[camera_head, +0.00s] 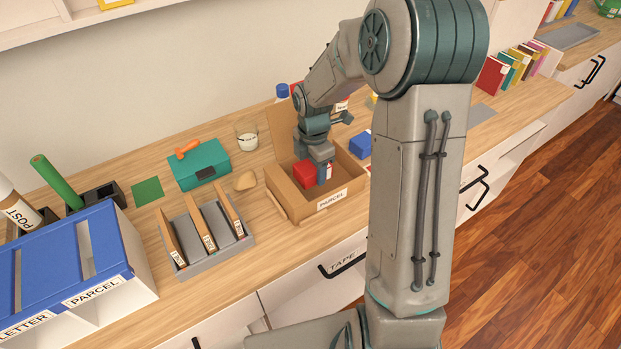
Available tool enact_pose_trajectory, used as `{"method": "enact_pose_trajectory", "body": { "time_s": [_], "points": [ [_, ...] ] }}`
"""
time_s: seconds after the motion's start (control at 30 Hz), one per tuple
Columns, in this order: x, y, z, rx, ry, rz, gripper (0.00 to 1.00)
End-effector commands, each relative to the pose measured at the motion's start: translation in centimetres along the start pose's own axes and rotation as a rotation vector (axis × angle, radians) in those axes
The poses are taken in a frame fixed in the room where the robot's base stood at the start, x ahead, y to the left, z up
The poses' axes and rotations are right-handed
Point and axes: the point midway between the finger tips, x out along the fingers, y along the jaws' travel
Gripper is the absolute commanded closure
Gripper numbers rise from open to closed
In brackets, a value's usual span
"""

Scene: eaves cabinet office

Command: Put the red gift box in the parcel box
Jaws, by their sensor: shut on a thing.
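The red gift box (304,173) shows at the tips of my gripper (318,172), which is shut on it. The box is within the outline of the open cardboard parcel box (329,206), near its left side. I cannot tell whether the red box touches the parcel box's floor. The parcel box stands on the wooden counter with its flaps open and a PARCEL label on its front.
Left of the parcel box are a tan rounded object (245,181), a teal case (199,167), a glass (246,136) and a grey divided tray (213,255). A blue box (360,145) stands at the right. A blue-topped sorter (62,259) fills the left front.

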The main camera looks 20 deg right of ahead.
Motion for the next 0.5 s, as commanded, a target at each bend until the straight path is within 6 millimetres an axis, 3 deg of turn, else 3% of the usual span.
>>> {"method": "enact_pose_trajectory", "body": {
  "time_s": [0.13, 0.33, 0.5],
  "points": [
    [0.7, 0.0, -0.9, 0.0, 0.001, -0.002, 0.72],
    [3.5, 0.0, -0.9, -0.001, 0.001, -0.003, 0.72],
    [4.5, 0.1, -0.8, 0.0, 0.0, 0.001, 0.72]
  ]
}}
